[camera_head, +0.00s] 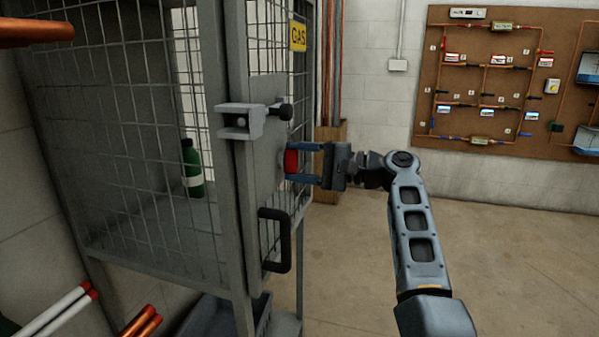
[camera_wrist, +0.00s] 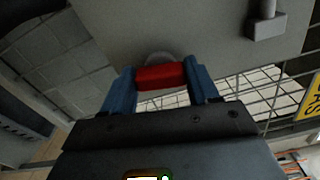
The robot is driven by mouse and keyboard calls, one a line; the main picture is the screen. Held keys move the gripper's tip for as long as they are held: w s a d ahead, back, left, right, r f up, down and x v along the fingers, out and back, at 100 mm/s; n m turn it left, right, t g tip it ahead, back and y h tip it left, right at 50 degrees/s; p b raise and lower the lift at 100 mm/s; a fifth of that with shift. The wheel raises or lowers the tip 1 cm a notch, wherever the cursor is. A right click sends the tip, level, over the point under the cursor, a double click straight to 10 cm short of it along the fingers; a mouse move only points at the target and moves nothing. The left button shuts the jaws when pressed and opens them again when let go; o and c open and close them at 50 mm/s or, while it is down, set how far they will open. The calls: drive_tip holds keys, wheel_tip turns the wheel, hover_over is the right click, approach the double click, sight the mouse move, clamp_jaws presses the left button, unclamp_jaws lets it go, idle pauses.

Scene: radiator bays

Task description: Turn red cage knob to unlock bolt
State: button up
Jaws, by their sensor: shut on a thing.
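The red knob (camera_head: 291,161) is on the grey door plate of the wire-mesh gas cage (camera_head: 222,90). My gripper (camera_head: 291,161) reaches it from the right, with its two blue fingers on either side of it. In the wrist view, the red knob (camera_wrist: 161,77) lies between the blue fingertips (camera_wrist: 161,78), and my gripper is shut on it. A grey bolt housing (camera_head: 240,121) with a dark round-ended bolt (camera_head: 284,112) sits above the knob. Whether the bolt is locked cannot be told.
A black door handle (camera_head: 276,240) is below the knob. A green bottle (camera_head: 192,168) stands inside the cage. A yellow GAS sign (camera_head: 298,36) is above. A pipe board (camera_head: 505,80) hangs on the back wall. The floor at right is clear. Pipes (camera_head: 60,310) lie at lower left.

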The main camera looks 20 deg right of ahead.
drive_tip(key=shift+a+n+b, duration=0.15)
drive_tip(key=shift+n+b, duration=0.6)
drive_tip(key=shift+n, duration=0.35)
drive_tip(key=o, duration=1.1)
drive_tip(key=shift+c, duration=0.2)
drive_tip(key=v, duration=0.8)
drive_tip(key=shift+w+f, duration=0.1)
